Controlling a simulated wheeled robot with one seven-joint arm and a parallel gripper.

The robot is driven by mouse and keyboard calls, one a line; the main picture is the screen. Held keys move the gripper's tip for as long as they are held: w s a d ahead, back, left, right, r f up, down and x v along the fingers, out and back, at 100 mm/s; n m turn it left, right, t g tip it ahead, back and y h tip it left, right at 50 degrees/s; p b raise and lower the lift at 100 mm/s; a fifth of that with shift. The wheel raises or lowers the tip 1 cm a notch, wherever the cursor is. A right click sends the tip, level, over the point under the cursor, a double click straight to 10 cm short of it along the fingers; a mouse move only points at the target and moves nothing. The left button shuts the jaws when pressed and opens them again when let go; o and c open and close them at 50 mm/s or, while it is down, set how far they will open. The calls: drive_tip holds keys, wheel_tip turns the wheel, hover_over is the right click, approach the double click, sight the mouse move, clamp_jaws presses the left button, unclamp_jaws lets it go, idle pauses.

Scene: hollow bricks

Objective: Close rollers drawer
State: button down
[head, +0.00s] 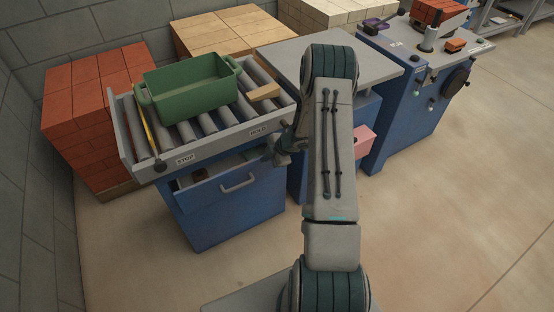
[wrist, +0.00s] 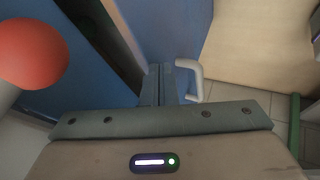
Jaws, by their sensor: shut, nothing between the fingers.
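The rollers drawer (head: 225,205) is in the blue cabinet under the roller table (head: 190,125). It stands partly open, with a dark gap and some contents showing behind its front. Its pale handle (head: 238,183) is on the drawer front, and a pale handle (wrist: 195,82) also shows in the wrist view. My gripper (head: 271,157) is at the right end of the roller table, near the drawer's upper right corner. In the wrist view its fingers (wrist: 168,84) are together and empty, just left of the handle. I cannot tell whether they touch the drawer.
A green bin (head: 190,90) and a small wooden block (head: 264,92) lie on the rollers. A red ball-shaped knob (wrist: 30,52) is close at left in the wrist view. A pink drawer (head: 364,140) protrudes right of my arm. The floor in front is clear.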

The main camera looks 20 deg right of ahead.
drive_tip(key=shift+w+a, duration=0.15)
drive_tip(key=shift+w, duration=0.3)
drive_tip(key=shift+d, duration=0.2)
